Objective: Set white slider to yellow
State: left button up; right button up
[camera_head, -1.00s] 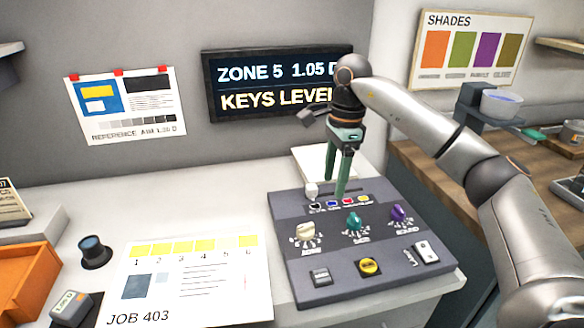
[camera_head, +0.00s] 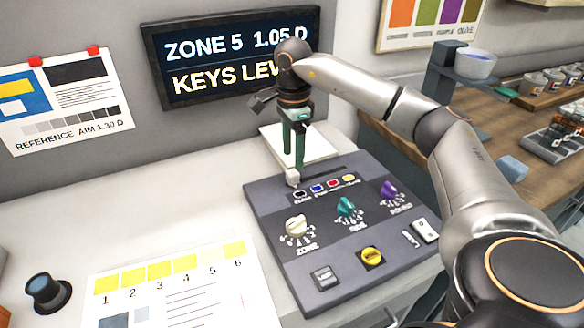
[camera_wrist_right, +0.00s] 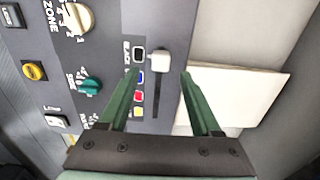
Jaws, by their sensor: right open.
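The white slider (camera_head: 292,177) sits at the left end of its slot on the dark control panel, by the black mark. In the right wrist view the white slider (camera_wrist_right: 159,61) is at the top of the slot, beside the black mark. The yellow mark (camera_head: 348,178) is at the other end of the row; it also shows in the right wrist view (camera_wrist_right: 137,111). My right gripper (camera_head: 293,165) is open and points down over the slider. In the right wrist view its green fingers (camera_wrist_right: 160,73) are apart, one on each side of the slider's line. My left gripper is not in view.
The control panel (camera_head: 330,288) also carries white, teal and purple knobs and a yellow button (camera_head: 370,257). A white block (camera_head: 305,146) lies behind the panel. A job sheet (camera_head: 150,290) lies left, beside a dark blue knob (camera_head: 48,291). A wooden counter (camera_head: 400,130) is at right.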

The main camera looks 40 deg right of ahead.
aim_at(293, 173)
notch_tip(293, 173, down, 5)
jog(key=shift+f, duration=0.1)
dwell(0.3)
grip_shut()
dwell(0.4)
dwell(0.9)
